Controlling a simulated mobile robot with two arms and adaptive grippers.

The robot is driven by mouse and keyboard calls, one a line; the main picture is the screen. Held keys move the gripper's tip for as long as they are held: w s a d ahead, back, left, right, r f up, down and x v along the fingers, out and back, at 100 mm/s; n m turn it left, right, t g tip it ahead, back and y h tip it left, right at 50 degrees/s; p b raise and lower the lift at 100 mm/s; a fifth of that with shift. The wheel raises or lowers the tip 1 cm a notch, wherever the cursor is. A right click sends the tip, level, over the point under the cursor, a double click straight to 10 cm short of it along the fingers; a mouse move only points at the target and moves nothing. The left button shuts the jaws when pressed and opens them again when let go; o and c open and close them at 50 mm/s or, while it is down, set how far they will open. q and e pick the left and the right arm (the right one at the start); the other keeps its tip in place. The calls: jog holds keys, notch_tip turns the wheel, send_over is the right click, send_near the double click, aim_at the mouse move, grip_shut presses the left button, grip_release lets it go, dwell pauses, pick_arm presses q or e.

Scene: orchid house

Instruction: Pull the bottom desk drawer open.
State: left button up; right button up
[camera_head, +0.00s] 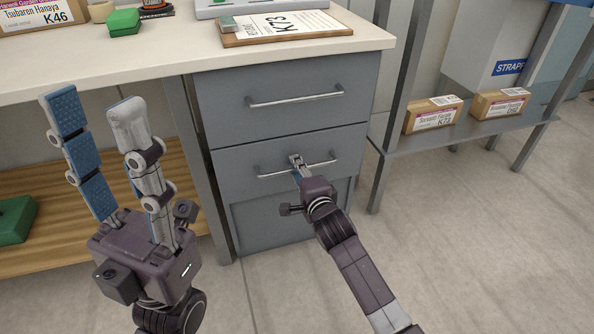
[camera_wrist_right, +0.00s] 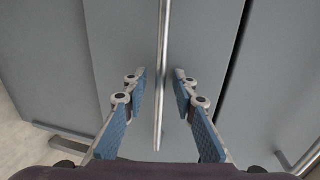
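The grey desk drawer unit shows two drawer fronts with bar handles in the head view. The lower one, the bottom handled drawer (camera_head: 240,180), looks shut and flush with the upper drawer (camera_head: 285,78). Its metal handle (camera_head: 270,174) runs across the front. My right gripper (camera_head: 297,163) is at the middle of this handle. In the right wrist view, the handle (camera_wrist_right: 161,60) passes between the open fingers of my right gripper (camera_wrist_right: 158,88), with gaps on both sides. My left gripper (camera_head: 92,100) is open and empty, raised left of the drawers.
A plain grey panel (camera_head: 272,220) without a visible handle lies below the drawers. A clipboard (camera_head: 285,29) lies on the desktop (camera_head: 160,56). A rack shelf with boxes (camera_head: 433,115) stands to the right. The floor (camera_head: 460,240) at front right is clear.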

jog(key=shift+c, duration=0.7)
grip_shut()
